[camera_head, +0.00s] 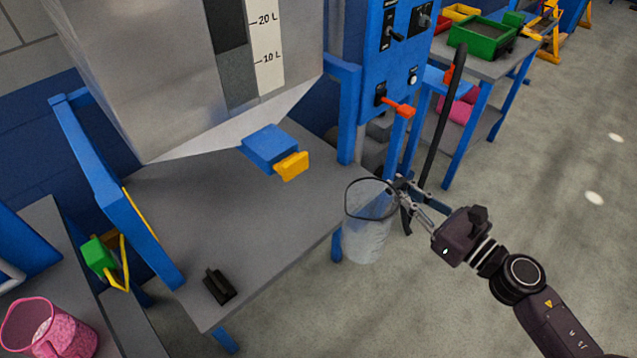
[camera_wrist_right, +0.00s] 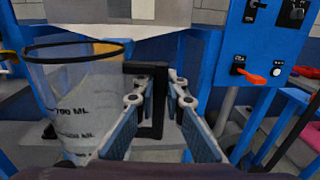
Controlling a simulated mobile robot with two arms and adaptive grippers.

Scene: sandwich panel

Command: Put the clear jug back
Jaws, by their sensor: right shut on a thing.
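The clear jug (camera_head: 367,232) has a dark rim and a dark handle. It appears upright, off the right edge of the grey table (camera_head: 270,225) under the metal hopper. Volume markings show on its wall in the right wrist view (camera_wrist_right: 75,100). My right gripper (camera_head: 408,190) is shut on the jug's handle (camera_wrist_right: 150,105), which shows between the fingers in the wrist view. I cannot tell whether the jug holds anything. My left gripper is not in view.
The hopper (camera_head: 190,70) has a blue outlet with a yellow tab (camera_head: 292,166) over the table. A small black piece (camera_head: 218,286) lies near the table's front. A pink jug (camera_head: 45,328) stands lower left. A blue control panel (camera_head: 400,45) stands behind. The right floor is clear.

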